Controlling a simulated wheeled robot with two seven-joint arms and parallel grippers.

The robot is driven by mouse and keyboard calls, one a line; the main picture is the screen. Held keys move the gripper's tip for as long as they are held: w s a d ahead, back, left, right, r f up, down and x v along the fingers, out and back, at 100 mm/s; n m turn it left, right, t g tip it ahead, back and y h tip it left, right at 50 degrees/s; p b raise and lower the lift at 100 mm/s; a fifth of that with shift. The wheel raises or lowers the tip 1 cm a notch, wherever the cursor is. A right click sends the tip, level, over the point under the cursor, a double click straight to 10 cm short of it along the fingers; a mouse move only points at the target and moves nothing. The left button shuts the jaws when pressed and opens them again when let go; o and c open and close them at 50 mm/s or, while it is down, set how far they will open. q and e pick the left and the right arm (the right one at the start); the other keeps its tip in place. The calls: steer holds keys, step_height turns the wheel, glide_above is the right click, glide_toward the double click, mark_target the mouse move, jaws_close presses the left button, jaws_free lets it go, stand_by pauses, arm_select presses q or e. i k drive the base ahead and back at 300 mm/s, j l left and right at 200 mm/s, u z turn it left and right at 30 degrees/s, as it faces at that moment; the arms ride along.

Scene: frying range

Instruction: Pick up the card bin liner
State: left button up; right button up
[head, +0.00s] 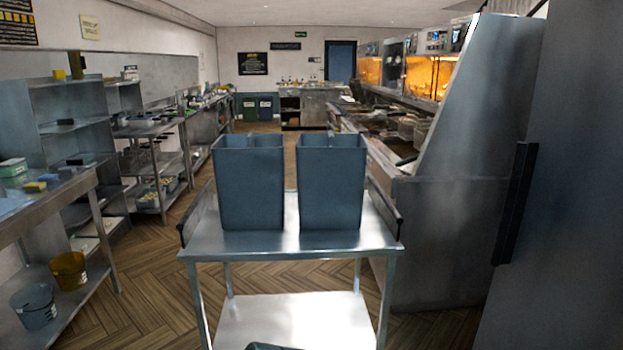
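Two tall, open-topped, blue-grey containers stand upright side by side on a steel trolley (260,246). They are the left container (252,190) and the right container (331,190), with a narrow gap between them. They look like bin liners, but I see no readable label, so I cannot tell which is the card one. Their insides are mostly hidden. Neither of my grippers is in view.
The trolley has dark side rails and a lower shelf (295,318). A dark object (272,347) is cut off at the bottom edge. Steel shelving (75,150) stands left, a steel-sided range (445,235) right. Wooden floor is clear left of the trolley.

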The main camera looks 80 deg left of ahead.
mark_target(331, 166)
steer(key=u, duration=2.55)
steer(key=i+l+z, duration=0.15)
steer(key=i+z, duration=0.2)
steer(key=i, duration=0.45)
steer(key=i+j+z, duration=0.1)
steer(key=i+z, duration=0.3)
steer(key=i, duration=0.4)
